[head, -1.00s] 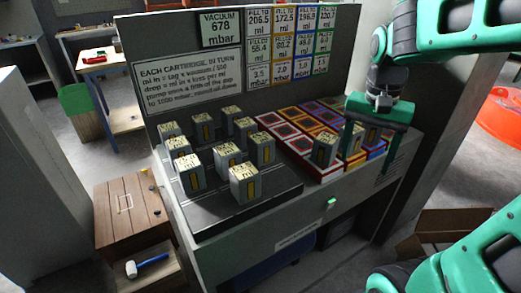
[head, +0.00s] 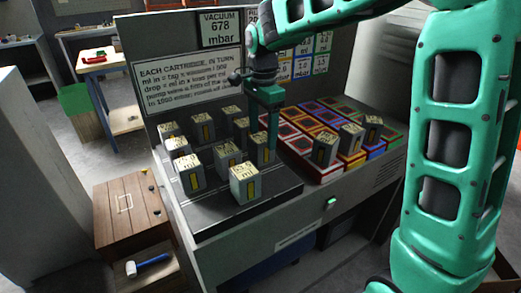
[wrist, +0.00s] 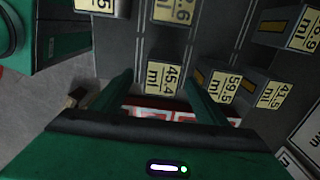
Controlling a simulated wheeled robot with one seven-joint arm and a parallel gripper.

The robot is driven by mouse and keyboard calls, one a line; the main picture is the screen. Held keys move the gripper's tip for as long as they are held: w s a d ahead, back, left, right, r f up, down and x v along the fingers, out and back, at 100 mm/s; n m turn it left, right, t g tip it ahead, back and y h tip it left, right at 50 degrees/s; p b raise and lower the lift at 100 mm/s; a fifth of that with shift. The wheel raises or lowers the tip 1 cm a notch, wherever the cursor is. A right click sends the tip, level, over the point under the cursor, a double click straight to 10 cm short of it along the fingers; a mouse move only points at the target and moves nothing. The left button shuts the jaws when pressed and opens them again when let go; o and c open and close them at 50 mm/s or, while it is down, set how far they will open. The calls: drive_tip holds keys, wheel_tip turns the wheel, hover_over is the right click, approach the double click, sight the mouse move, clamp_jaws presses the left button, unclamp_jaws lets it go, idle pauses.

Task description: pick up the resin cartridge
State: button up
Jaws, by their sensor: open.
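Several resin cartridges, grey blocks with a yellow stripe and a cream label in ml, stand on a dark tray (head: 225,211). One stands nearest the front (head: 244,184); another is at the tray's right side (head: 262,150). My gripper (head: 270,148) is open and points down by that right-side cartridge, partly in front of it. In the wrist view my gripper (wrist: 160,92) has its two fingers apart, with the cartridge labelled 45.4 ml (wrist: 161,77) showing between them. Contact cannot be told. Cartridges labelled 59.5 (wrist: 217,84) and 41.5 (wrist: 262,92) are beside it.
A panel behind shows "VACUUM 678 mbar" (head: 219,27) and instructions (head: 191,82). A wooden cabinet (head: 118,225) with a mallet (head: 148,264) stands at left.

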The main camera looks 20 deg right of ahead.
sight(261, 148)
drive_tip(key=shift+w+a+f, duration=0.1)
drive_tip(key=shift+f, duration=1.55)
drive_tip(key=shift+w+f, duration=0.1)
drive_tip(key=shift+f, duration=1.5)
drive_tip(key=shift+c, duration=0.7)
drive_tip(key=c, duration=1.3)
drive_tip(key=shift+r, duration=0.15)
